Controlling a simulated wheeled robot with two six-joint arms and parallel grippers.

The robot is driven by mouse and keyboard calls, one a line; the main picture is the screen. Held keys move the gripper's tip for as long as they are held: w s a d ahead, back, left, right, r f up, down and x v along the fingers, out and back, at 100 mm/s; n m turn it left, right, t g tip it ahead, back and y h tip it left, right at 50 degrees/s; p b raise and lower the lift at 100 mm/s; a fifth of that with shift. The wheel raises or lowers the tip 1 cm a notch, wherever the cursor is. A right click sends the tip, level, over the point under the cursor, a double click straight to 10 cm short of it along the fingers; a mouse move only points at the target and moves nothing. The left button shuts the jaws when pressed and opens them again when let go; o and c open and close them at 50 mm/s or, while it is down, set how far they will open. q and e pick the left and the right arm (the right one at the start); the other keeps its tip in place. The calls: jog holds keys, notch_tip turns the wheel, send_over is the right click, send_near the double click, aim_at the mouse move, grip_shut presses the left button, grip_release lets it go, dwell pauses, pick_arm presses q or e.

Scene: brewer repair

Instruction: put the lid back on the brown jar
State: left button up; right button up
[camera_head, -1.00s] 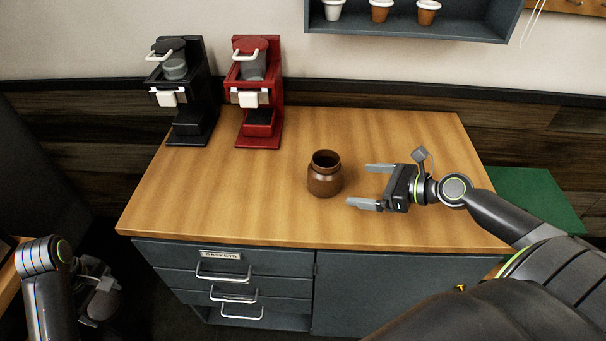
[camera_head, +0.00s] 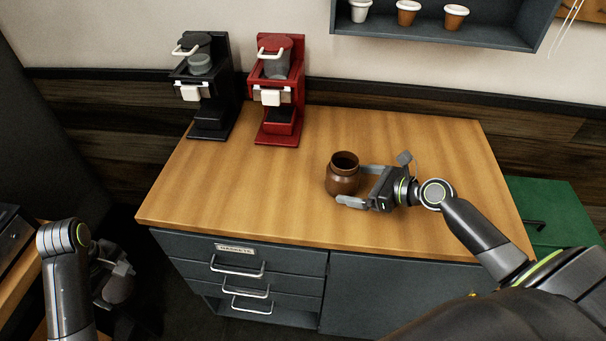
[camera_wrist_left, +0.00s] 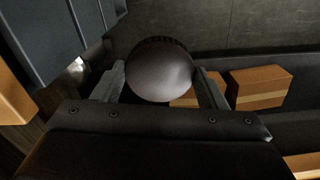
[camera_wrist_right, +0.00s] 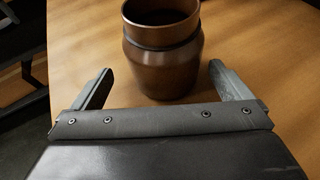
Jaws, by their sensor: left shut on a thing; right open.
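The brown jar (camera_head: 342,176) stands upright and open-topped on the wooden counter. It also shows in the right wrist view (camera_wrist_right: 162,62), just past my fingertips. My right gripper (camera_head: 357,184) is open, its fingers at the jar's right side and spread to either side of its lower body in the right wrist view (camera_wrist_right: 158,82). My left gripper (camera_wrist_left: 163,80) is shut on a dark round lid (camera_wrist_left: 160,72), seen between its fingers in the left wrist view. In the head view the left gripper (camera_head: 122,270) hangs low at the left, beside the cabinet, over the floor.
A black brewer (camera_head: 208,95) and a red brewer (camera_head: 278,90) stand at the counter's back left. Drawers (camera_head: 240,262) face the front. A green box (camera_head: 550,205) is at the right. Cardboard-coloured boxes (camera_wrist_left: 260,86) lie below the left gripper. The counter's middle is clear.

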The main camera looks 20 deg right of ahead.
pick_arm(q)
jog(key=shift+r+p, duration=0.3)
jog(key=shift+r, duration=0.05)
pick_arm(e)
jog(key=x, duration=0.5)
jog(key=shift+w+d+f, duration=0.15)
jog(key=shift+w+d, duration=0.05)
jog(key=shift+s, duration=0.1)
jog(key=shift+c, duration=0.4)
jog(key=c, duration=1.3)
pick_arm(q)
notch_tip(320, 180, up, 2)
jog(key=shift+r+p, duration=0.1)
jog(key=shift+p, duration=0.95)
pick_arm(e)
notch_tip(320, 180, up, 18)
jog(key=shift+r, duration=0.1)
